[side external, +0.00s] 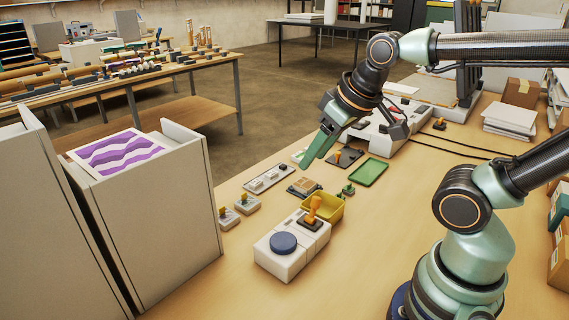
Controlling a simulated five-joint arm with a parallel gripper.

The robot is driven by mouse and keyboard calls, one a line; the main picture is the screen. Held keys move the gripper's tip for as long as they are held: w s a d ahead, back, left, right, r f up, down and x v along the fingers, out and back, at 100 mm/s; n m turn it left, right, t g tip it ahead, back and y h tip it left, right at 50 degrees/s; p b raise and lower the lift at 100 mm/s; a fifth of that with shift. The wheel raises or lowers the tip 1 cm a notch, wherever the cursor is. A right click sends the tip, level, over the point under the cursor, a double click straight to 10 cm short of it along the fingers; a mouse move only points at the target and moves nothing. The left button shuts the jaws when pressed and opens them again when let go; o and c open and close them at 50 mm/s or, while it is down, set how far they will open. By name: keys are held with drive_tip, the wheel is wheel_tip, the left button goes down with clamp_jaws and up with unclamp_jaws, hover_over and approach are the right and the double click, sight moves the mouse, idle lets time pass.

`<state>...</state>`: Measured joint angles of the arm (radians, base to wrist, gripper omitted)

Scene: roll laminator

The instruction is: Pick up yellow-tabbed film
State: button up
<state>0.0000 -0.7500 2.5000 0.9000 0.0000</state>
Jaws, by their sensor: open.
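My gripper (335,140) hangs open and empty above the far middle of the bench, over a row of small items. Its long green finger points down and to the left. I cannot tell for sure which item is the yellow-tabbed film. Two small pale pieces with yellow tops, a front one (227,217) and a back one (247,203), sit at the left edge of the bench, left of and below my gripper. A white box with a blue knob (283,243) stands in front, with an orange-handled piece (313,214) on its top.
A yellow bin (329,209) stands behind the white box, and a green tray (370,172) lies beyond it. A grey strip (268,179) lies at left. A large white machine (385,133) stands behind my gripper. Tall grey panels (165,225) stand at left.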

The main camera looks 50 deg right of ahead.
drive_tip(key=shift+c, duration=0.3)
drive_tip(key=shift+c, duration=0.5)
